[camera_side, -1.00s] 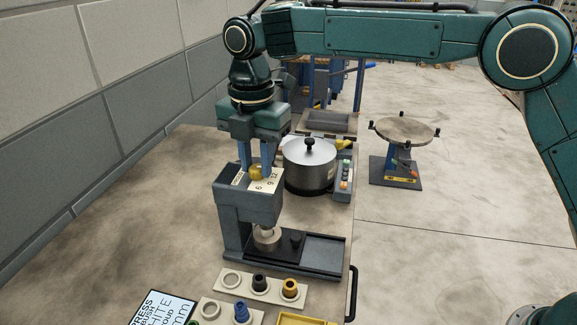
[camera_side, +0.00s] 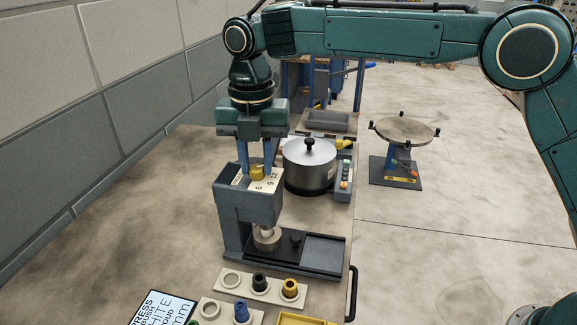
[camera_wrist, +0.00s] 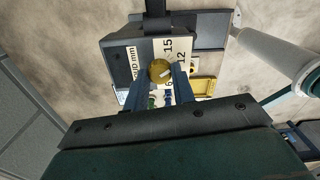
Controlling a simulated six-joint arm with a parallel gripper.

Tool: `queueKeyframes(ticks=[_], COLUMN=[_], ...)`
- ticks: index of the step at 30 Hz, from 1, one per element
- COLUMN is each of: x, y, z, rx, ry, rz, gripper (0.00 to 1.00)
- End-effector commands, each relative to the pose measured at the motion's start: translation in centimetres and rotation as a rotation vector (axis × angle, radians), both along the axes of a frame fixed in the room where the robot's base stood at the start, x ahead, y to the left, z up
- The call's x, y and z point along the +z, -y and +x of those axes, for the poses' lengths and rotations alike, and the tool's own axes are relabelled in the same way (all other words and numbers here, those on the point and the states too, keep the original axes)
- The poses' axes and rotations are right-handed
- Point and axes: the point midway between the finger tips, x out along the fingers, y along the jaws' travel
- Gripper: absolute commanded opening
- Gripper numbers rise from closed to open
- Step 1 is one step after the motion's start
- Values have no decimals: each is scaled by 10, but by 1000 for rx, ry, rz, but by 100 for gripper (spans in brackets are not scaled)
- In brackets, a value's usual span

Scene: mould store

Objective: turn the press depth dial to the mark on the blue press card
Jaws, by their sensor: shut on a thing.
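The press depth dial is a brass-yellow knob (camera_side: 257,172) on top of the grey press (camera_side: 248,208). My gripper (camera_side: 257,176) points straight down with its two blue fingers shut on the dial, one on each side. In the wrist view the dial (camera_wrist: 160,70) sits between the fingertips, with a pale pointer line on its face. A white scale plate (camera_wrist: 172,50) beside it shows 15 and 12; other figures are partly hidden by a finger. The exact pointer reading is too small to tell.
A lettered panel (camera_side: 163,310) with "PRESS" and "mm" lies at the front left, cut by the frame edge. Holders with coloured plugs (camera_side: 260,285) and a yellow tray (camera_side: 302,319) stand in front. A lidded pot (camera_side: 309,165) stands close behind the press.

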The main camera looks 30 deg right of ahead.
Motion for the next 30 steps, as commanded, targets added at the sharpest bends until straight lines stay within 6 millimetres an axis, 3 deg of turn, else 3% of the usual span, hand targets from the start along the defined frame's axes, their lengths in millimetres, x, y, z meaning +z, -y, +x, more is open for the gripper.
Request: queueKeyframes(ticks=[14, 30], x=[1, 1], y=[-1, -1], z=[0, 0], rx=[38, 356], ry=[2, 2], rz=[1, 1], gripper=[11, 11])
